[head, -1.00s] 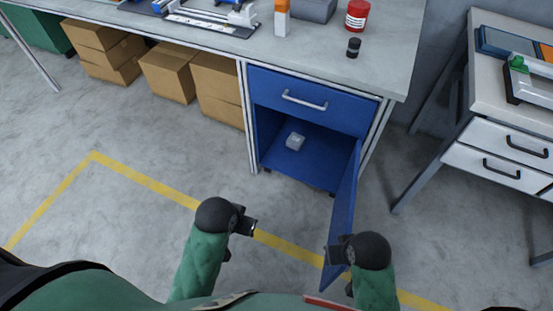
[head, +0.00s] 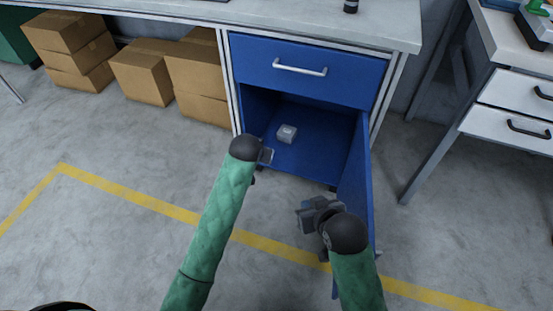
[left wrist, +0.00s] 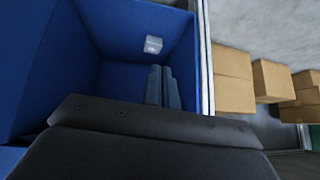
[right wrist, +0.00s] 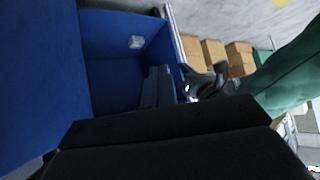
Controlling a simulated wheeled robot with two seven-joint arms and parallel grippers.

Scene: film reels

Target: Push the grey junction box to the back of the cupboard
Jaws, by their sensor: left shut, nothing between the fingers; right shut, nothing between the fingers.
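The small grey junction box (head: 287,134) sits on the floor of the open blue cupboard (head: 300,150), toward its left side. It also shows in the left wrist view (left wrist: 153,44) and the right wrist view (right wrist: 136,42). My left gripper (head: 267,156) is shut and empty at the cupboard's front opening, in front of the box and apart from it. It shows at the bottom middle of the left wrist view (left wrist: 163,88). My right gripper (head: 306,215) is shut and empty, lower and farther out, beside the open cupboard door (head: 355,190).
The door stands open on the right, close to my right arm. A closed blue drawer (head: 305,68) is above the opening. Cardboard boxes (head: 142,72) are stacked left of the cupboard under the workbench (head: 300,18). A white drawer unit (head: 510,100) stands at the right.

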